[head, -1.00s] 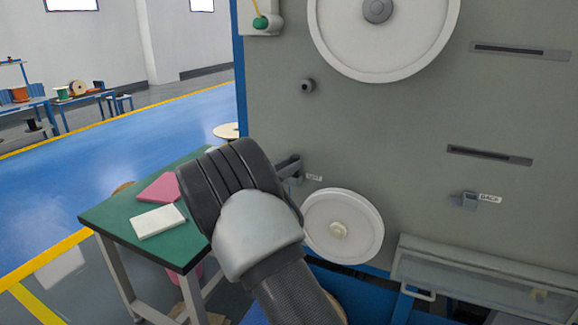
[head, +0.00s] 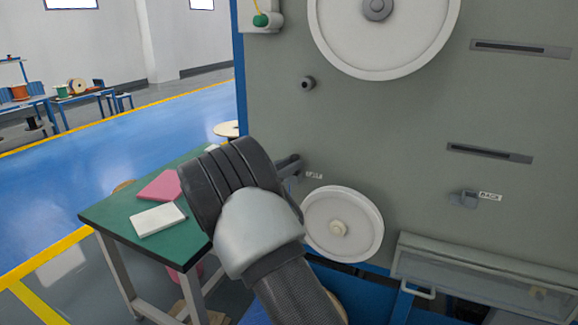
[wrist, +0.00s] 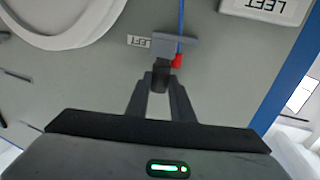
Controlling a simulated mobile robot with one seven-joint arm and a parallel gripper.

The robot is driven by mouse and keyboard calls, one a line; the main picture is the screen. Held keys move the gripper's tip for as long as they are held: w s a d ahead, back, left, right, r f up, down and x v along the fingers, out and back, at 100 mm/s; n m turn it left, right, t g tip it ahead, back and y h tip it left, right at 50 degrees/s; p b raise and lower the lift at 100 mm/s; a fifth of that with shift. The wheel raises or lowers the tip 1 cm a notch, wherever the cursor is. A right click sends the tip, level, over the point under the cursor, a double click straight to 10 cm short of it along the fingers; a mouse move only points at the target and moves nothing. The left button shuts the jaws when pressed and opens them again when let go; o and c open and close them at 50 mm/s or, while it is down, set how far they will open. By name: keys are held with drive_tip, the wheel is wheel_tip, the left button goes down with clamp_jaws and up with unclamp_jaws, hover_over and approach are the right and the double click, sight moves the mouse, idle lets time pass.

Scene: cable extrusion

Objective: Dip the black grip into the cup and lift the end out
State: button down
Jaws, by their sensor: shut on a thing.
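My gripper (wrist: 161,84) is in the wrist view, with both fingers closed on a short black grip (wrist: 161,76). The grip is right beside a grey bracket (wrist: 172,43) on the machine panel; I cannot tell whether they touch. A small red piece (wrist: 177,61) shows at the bracket's right end, below a blue cable (wrist: 182,18). In the head view my dark wrist and pale arm link cover the gripper. I cannot make out a cup in either view.
The grey machine panel (head: 400,130) fills the right, with a large white reel (head: 345,45) and a smaller one (head: 343,222). A green table (head: 105,215) with a pink item (head: 160,187) and a white block (head: 158,220) stands left of my arm. Blue floor beyond is open.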

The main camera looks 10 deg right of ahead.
wheel_tip(320, 180, up, 4)
drive_tip(key=p, duration=0.3)
drive_tip(key=shift+r, duration=0.15)
idle(0.3)
idle(0.5)
